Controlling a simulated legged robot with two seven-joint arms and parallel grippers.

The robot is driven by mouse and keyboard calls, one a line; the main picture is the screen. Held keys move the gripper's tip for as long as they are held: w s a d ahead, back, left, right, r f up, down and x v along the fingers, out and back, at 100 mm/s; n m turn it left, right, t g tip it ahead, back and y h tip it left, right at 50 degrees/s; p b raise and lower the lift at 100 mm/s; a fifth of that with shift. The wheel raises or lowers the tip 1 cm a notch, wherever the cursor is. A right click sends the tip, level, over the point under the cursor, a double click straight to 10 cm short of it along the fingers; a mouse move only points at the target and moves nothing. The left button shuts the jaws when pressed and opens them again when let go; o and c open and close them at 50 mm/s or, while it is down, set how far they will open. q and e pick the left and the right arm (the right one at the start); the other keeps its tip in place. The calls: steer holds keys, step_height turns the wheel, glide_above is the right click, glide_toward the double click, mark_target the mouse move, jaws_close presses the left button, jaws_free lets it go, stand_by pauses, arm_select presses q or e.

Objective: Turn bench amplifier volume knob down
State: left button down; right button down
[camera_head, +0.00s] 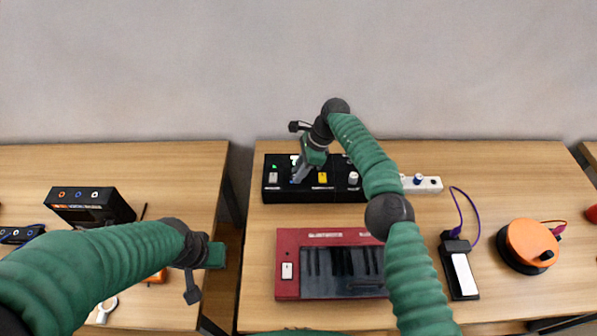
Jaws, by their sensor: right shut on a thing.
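A long black unit (285,194) with small controls, a green light and a yellow part lies at the back of the right-hand table. It appears to be the bench amplifier, though no label is readable. My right gripper (298,179) reaches down onto its top, left of the yellow part. It is shut on a small control there, apparently the knob, which the fingers and wrist hide. My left gripper (205,268) hangs over the right edge of the left-hand table, away from the unit; its fingers are not clear enough to tell open from shut.
A red keyboard-like device (287,246) lies in front of the black unit. A white strip (430,184), a black device with a white face (463,272) and an orange round thing (530,242) lie to the right. A black box (117,206) is on the left table. A gap separates the tables.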

steer(key=shift+w+d+r, duration=0.15)
steer(key=c, duration=1.6)
jaws_free()
steer(key=o, duration=0.4)
steer(key=shift+o, duration=0.2)
steer(key=shift+r, duration=0.1)
steer(key=p+v, duration=1)
steer(key=v, duration=0.1)
steer(key=shift+d+r+p, duration=0.15)
steer(key=shift+d+p, duration=0.1)
steer(key=shift+p, duration=0.1)
steer(key=shift+w, duration=0.1)
